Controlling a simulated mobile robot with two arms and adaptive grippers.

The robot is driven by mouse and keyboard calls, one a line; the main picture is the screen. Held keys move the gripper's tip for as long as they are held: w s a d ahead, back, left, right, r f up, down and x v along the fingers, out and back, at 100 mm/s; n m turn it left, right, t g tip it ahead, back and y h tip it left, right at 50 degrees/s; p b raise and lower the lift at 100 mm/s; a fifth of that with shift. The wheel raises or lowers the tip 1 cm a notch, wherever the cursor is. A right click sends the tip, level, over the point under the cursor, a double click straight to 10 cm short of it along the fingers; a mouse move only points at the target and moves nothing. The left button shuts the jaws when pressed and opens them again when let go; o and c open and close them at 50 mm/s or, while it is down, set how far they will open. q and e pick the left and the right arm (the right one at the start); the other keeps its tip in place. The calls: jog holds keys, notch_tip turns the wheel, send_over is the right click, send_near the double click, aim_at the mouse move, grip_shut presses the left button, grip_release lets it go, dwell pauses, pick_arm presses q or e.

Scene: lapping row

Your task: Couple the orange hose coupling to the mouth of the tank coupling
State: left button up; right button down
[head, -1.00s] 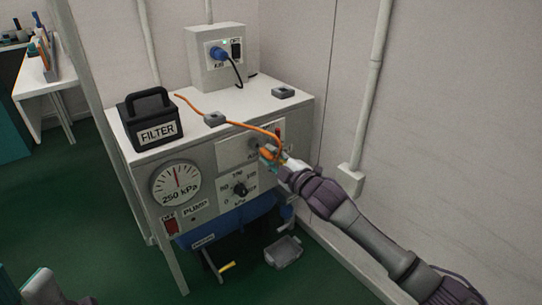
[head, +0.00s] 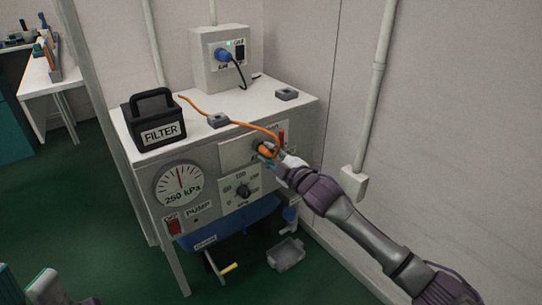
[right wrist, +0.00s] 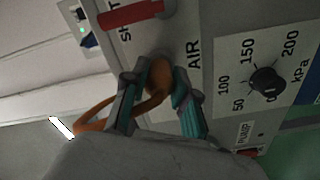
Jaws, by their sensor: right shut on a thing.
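The orange hose coupling (right wrist: 159,76) is between the fingers of my right gripper (right wrist: 155,100), which is shut on it. In the head view my right gripper (head: 268,151) is at the cabinet's front panel. The coupling's front end is against or very close to the tank coupling (right wrist: 152,57), beside the AIR label. The tank coupling is mostly hidden behind the orange coupling and fingers, so I cannot tell whether they are joined. The orange hose (head: 245,123) runs back over the cabinet top. Part of my left gripper (head: 40,286) shows at the bottom left; its jaws are unclear.
A red lever (right wrist: 130,15) sits close beside the AIR port. The pressure knob (right wrist: 267,82) is on the panel nearby. A black FILTER box (head: 157,121) and grey blocks (head: 219,120) stand on the cabinet top. The wall with a pipe (head: 375,85) is at right.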

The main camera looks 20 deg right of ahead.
jog(key=shift+w+a, duration=0.1)
jog(key=shift+w, duration=0.1)
jog(key=c, duration=0.8)
grip_release()
jog(key=shift+s, duration=0.1)
jog(key=v, duration=1.2)
